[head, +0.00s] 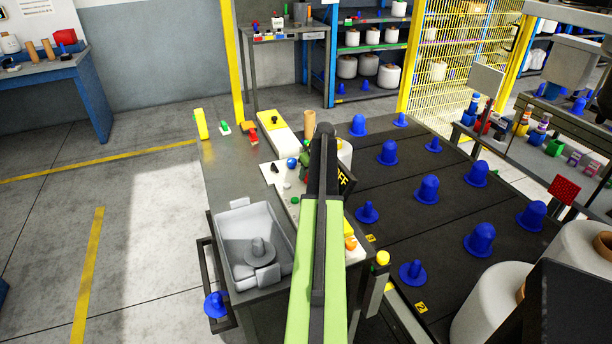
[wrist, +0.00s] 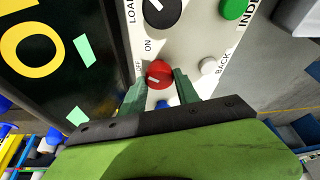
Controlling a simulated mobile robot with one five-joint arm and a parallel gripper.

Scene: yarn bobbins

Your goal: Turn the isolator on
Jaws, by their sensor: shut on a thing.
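A red rotary knob (wrist: 159,74) sits on a pale control panel (wrist: 195,55), beside printed ON and OFF labels. A short white mark shows on its face, towards the left, nearer the OFF label than the ON label. My gripper (wrist: 161,78) has its two green fingers on either side of the red knob and is shut on it. In the head view, my arm covers the knob and most of the gripper above the panel.
Above the knob in the wrist view are a black knob (wrist: 161,10) and a green button (wrist: 233,8). A white button (wrist: 208,66) marked BACK is at the right. In the head view, a grey bin (head: 226,219) is left of my arm and blue cones (head: 388,153) stand right.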

